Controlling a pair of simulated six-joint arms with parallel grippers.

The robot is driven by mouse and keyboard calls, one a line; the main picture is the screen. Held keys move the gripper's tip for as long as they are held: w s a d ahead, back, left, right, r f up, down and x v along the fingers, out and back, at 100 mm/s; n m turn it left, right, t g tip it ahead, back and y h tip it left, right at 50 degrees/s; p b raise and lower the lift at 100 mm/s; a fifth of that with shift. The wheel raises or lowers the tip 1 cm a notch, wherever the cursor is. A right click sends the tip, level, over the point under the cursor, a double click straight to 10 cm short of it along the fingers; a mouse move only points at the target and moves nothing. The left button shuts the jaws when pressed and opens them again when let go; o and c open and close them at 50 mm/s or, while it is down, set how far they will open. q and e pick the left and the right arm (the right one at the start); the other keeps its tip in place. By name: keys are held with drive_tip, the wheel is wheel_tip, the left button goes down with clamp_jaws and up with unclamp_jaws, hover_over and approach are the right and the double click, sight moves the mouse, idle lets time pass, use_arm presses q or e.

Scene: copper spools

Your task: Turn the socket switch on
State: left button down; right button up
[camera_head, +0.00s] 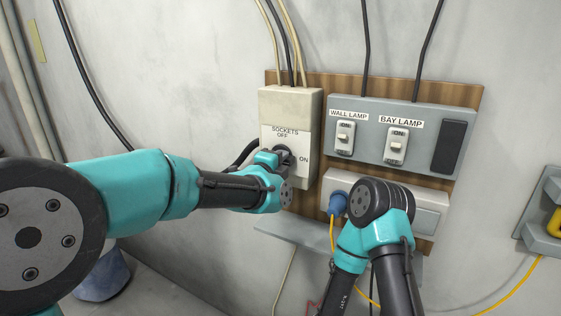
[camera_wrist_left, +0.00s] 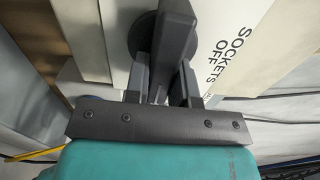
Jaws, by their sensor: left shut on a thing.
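The socket switch box (camera_head: 291,110) is a cream box on the wooden board, labelled SOCKETS, with OFF above and ON at the right. Its black rotary knob (camera_head: 283,150) is partly hidden by my left gripper (camera_head: 272,160). In the left wrist view the knob's bar handle (camera_wrist_left: 178,30) reaches between the two fingers of my left gripper (camera_wrist_left: 168,82), which is shut on it. I cannot tell the knob's exact angle. My right gripper (camera_head: 352,205) is by the blue plug (camera_head: 338,203) at the socket strip; its fingertips are hidden.
A grey panel (camera_head: 370,118) to the right carries the WALL LAMP switch (camera_head: 345,137) and BAY LAMP switch (camera_head: 396,146). Below is the socket strip (camera_head: 428,212), over a grey ledge (camera_head: 290,231). Cables run up the wall. A grey box (camera_head: 540,235) with a yellow part is at the far right.

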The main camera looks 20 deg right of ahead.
use_arm(q)
drive_tip(key=c, duration=1)
unclamp_jaws()
drive_tip(key=shift+o, duration=0.2)
drive_tip(key=shift+a, duration=0.1)
drive_tip(key=v, duration=1.7)
drive_tip(key=shift+s+r, duration=0.1)
drive_tip(key=x, duration=1.5)
